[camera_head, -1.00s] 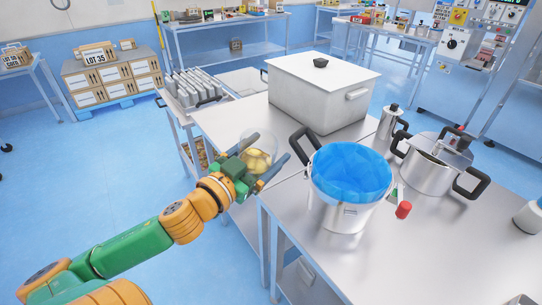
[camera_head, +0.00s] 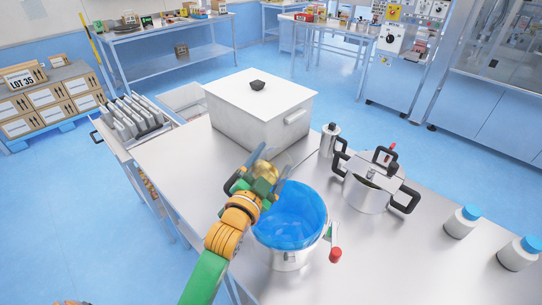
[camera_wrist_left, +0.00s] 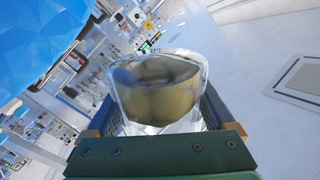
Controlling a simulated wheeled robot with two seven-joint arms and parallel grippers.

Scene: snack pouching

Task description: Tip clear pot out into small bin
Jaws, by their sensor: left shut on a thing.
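The clear pot (camera_head: 267,169) holds yellowish contents and is in my left gripper (camera_head: 268,174). The gripper is shut on it, with a finger on either side. The pot is over the far left rim of the small bin, a steel bucket (camera_head: 283,258) with a blue liner (camera_head: 296,212). In the left wrist view the clear pot (camera_wrist_left: 160,92) is between the fingers with its contents inside, and the blue liner (camera_wrist_left: 45,40) fills the upper left. The background there is slanted, so the wrist is turned. My right gripper is not in view.
A white lidded box (camera_head: 258,112) stands behind the gripper. A steel pot with black handles (camera_head: 368,190) and a pump bottle (camera_head: 329,140) stand right of the bin. A red-ended tool (camera_head: 335,255) is at the bin's right side. Blue-capped bottles (camera_head: 461,224) stand far right.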

